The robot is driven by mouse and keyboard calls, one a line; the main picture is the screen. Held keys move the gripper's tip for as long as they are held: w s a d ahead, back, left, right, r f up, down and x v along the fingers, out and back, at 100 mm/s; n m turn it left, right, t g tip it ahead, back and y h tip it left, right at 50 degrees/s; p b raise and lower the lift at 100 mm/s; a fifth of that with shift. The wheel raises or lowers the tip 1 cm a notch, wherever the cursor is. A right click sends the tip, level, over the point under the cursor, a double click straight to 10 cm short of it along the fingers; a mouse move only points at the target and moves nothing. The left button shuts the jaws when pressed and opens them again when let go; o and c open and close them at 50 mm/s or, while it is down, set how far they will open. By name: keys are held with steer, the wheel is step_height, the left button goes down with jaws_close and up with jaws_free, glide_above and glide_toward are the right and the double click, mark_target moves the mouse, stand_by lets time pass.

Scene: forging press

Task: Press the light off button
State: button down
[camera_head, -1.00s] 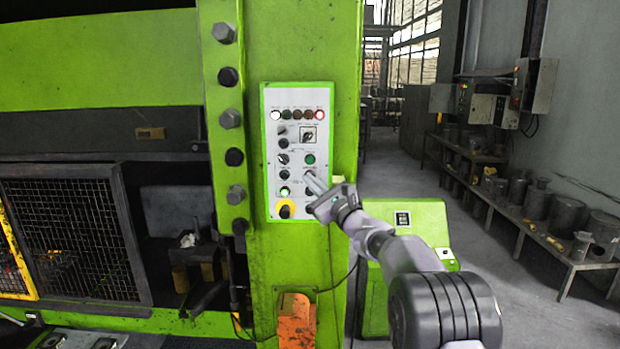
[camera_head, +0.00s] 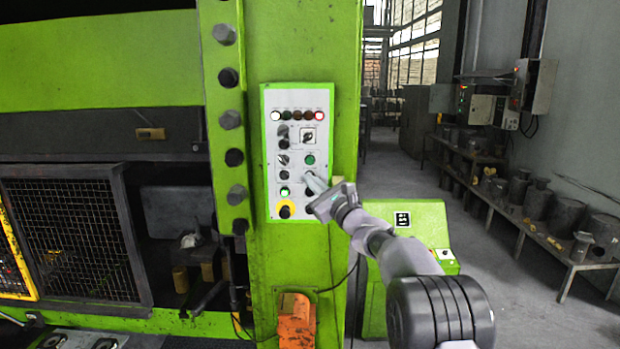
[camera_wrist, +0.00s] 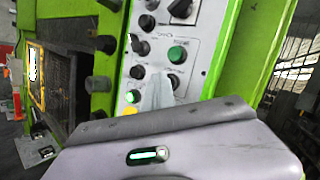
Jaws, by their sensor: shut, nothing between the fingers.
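The control panel (camera_head: 270,170) is a light grey plate with knobs and buttons on the green press column. Its labels are too small to read, so I cannot tell which button is the light off one. A green button (camera_head: 310,159) sits just above my fingertips, and it also shows in the wrist view (camera_wrist: 177,54). A lit green button (camera_head: 285,191) is to their left, also in the wrist view (camera_wrist: 133,95). My gripper (camera_head: 312,182) is shut and empty, pointing at the panel's lower right. Its tips partly cover a dark button (camera_wrist: 173,80); I cannot tell whether they touch.
A yellow-ringed black knob (camera_head: 284,210) is at the panel's lower left. Indicator lamps (camera_head: 297,116) line its top. Large bolts (camera_head: 231,119) stick out left of the panel. A green box (camera_head: 418,225) stands behind my arm.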

steer(key=shift+s+f+b, duration=0.1)
steer(key=shift+s+b, duration=0.05)
steer(key=shift+b, duration=0.3)
steer(key=shift+s+b, duration=0.65)
steer(key=shift+b, duration=0.15)
steer(key=s+b, duration=0.5)
steer(key=shift+b, duration=0.4)
